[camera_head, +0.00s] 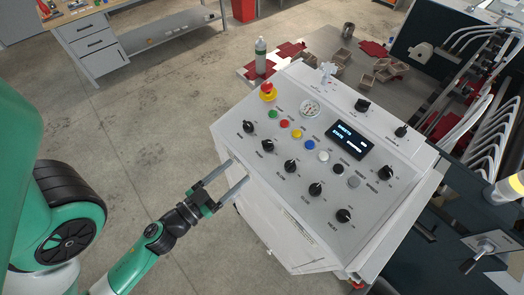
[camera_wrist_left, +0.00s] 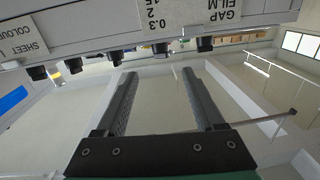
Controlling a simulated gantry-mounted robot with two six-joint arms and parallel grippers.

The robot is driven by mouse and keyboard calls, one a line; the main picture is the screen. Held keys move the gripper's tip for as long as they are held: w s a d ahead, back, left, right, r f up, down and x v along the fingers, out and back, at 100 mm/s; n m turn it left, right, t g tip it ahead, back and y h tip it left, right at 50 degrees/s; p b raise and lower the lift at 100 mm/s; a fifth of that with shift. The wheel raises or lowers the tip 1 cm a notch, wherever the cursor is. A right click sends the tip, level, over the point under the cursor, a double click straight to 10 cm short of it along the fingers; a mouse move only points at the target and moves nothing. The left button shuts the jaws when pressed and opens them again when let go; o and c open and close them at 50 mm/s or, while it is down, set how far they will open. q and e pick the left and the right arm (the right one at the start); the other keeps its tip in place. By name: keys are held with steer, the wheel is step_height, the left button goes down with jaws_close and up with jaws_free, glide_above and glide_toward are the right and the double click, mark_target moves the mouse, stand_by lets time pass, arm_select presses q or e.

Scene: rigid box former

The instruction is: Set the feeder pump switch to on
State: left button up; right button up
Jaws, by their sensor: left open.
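A light grey control panel (camera_head: 262,150) fills the middle of the head view. It bears several black rotary knobs, among them one at the upper left (camera_head: 248,127), one at the front (camera_head: 344,215) and one at the back (camera_head: 362,104). The labels are too small there to tell which is the feeder pump switch. My left gripper (camera_head: 236,169) is open and empty at the panel's left front edge. In the left wrist view, its two fingers (camera_wrist_left: 158,75) stand apart with nothing between them, and black knobs (camera_wrist_left: 162,56) show beyond the tips.
The panel also carries a red emergency button (camera_head: 268,92), coloured push buttons, a round gauge (camera_head: 310,108) and a lit display (camera_head: 349,139). A bottle (camera_head: 261,56) stands behind it. Machinery with pale hoses is at right. Open floor (camera_head: 150,140) lies at left.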

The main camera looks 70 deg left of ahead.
mark_target(264, 148)
arm_select(q)
steer(key=p+x, duration=0.4)
steer(key=x, duration=0.6)
steer(key=shift+w+a+r, duration=0.1)
steer(key=shift+w+r, duration=0.05)
steer(key=shift+w, duration=0.05)
steer(key=shift+w+a+p, duration=0.25)
steer(key=shift+w+p, duration=0.1)
steer(key=shift+w, duration=0.15)
steer(key=shift+c, duration=0.2)
jaws_close()
